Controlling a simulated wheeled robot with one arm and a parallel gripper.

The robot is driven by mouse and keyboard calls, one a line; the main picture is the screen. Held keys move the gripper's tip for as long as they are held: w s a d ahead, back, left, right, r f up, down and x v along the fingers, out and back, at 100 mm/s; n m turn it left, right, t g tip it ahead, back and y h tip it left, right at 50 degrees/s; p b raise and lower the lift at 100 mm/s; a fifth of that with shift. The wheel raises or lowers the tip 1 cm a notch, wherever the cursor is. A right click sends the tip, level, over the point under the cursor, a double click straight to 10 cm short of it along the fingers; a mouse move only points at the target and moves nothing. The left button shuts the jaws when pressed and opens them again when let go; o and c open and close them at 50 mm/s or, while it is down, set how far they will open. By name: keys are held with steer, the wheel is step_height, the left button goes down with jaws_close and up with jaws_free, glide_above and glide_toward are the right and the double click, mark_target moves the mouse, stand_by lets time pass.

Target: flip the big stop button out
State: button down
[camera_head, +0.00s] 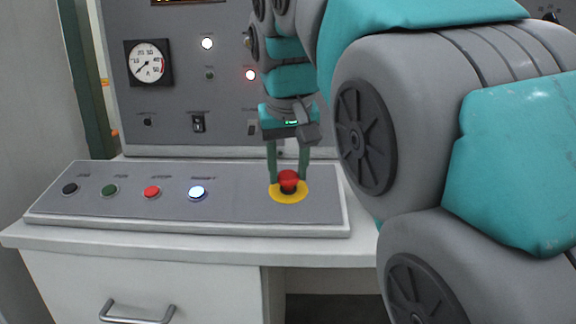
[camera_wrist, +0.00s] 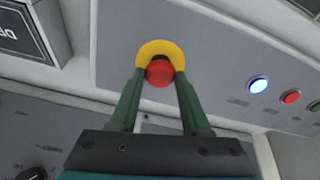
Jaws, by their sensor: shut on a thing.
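The big stop button (camera_head: 288,181) is a red mushroom head on a yellow round plate (camera_head: 289,196), at the right end of the sloped grey control panel. My gripper (camera_head: 288,177) reaches down to it from above, with one green finger on each side of the red head. The wrist view shows the red head (camera_wrist: 160,73) between the two fingertips (camera_wrist: 160,76), with the yellow plate behind it. The fingers are shut on the red head. The lower part of the button is mostly hidden by its head in the wrist view.
Left of the stop button on the panel (camera_head: 240,214) are a lit white button (camera_head: 197,193), a red button (camera_head: 152,192), a green button (camera_head: 110,190) and a black button (camera_head: 70,188). An upright cabinet with a gauge (camera_head: 148,63) stands behind. My arm covers the right side.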

steer(key=shift+r, duration=0.2)
steer(key=shift+c, duration=1.7)
jaws_free()
steer(key=shift+s, duration=0.1)
steer(key=shift+v, duration=0.75)
steer(key=p+v, duration=0.2)
steer(key=v, duration=0.4)
steer(key=shift+s, duration=0.15)
